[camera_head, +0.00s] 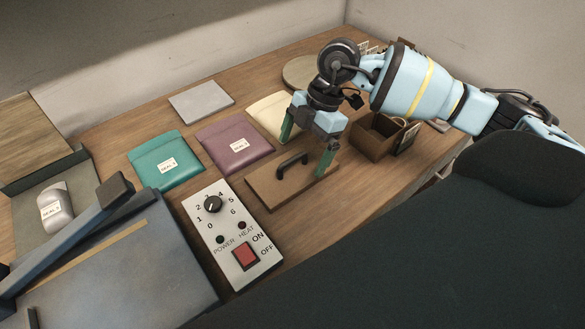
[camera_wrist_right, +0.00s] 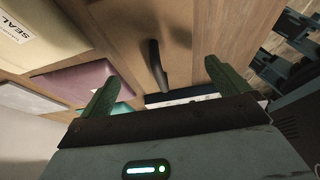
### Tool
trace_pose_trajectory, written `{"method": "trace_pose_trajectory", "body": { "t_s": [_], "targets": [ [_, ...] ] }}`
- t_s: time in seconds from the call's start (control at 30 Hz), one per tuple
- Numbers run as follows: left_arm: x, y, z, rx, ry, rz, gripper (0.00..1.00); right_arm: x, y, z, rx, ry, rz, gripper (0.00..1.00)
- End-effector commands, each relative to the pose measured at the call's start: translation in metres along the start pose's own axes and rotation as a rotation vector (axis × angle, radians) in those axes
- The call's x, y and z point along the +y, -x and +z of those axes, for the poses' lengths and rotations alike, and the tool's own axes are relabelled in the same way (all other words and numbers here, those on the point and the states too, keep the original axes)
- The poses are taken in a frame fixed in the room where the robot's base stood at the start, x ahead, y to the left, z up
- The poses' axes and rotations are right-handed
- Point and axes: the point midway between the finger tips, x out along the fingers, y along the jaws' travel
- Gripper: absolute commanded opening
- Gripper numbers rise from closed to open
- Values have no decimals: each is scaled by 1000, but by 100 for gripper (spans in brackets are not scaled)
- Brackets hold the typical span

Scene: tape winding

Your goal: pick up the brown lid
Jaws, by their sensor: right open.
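The brown lid (camera_head: 268,189) lies flat on the desk in the head view, a rectangular board with a black handle (camera_head: 292,164) standing on top. My right gripper (camera_head: 306,152) is open and above the lid, its two green fingers apart around the handle's area. In the right wrist view the lid (camera_wrist_right: 182,20) and its dark handle (camera_wrist_right: 157,65) lie beyond the open right fingers (camera_wrist_right: 160,85), with the handle between them. Nothing is held. I cannot tell the exact height of the fingertips over the lid. My left gripper is not in view.
A control panel (camera_head: 227,246) with a red switch lies in front of the lid. Purple (camera_head: 236,158), teal (camera_head: 150,166) and cream (camera_head: 268,121) pouches lie to the left and behind. An open brown box (camera_head: 372,149) stands to the right. A blue-grey machine (camera_head: 120,265) fills the front left.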

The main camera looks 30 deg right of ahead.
Motion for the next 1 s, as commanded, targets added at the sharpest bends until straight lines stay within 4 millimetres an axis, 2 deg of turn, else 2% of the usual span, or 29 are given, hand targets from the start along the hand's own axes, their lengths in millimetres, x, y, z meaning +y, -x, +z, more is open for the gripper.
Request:
{"method": "trace_pose_trajectory", "body": {
  "t_s": [0.33, 0.6, 0.63, 0.83, 1.0],
  "targets": [
    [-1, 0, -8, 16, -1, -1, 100, 1, -44, -2, 1, 0, -4, 100],
    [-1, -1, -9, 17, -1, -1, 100, 2, -50, -2, 1, 1, -1, 100],
    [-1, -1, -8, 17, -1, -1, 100, 2, -50, -2, 1, 1, -1, 99],
    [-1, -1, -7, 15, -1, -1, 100, 2, -49, -2, 0, 1, -1, 72],
    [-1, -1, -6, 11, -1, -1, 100, 2, -49, -2, 1, 1, -1, 70]
  ]
}}
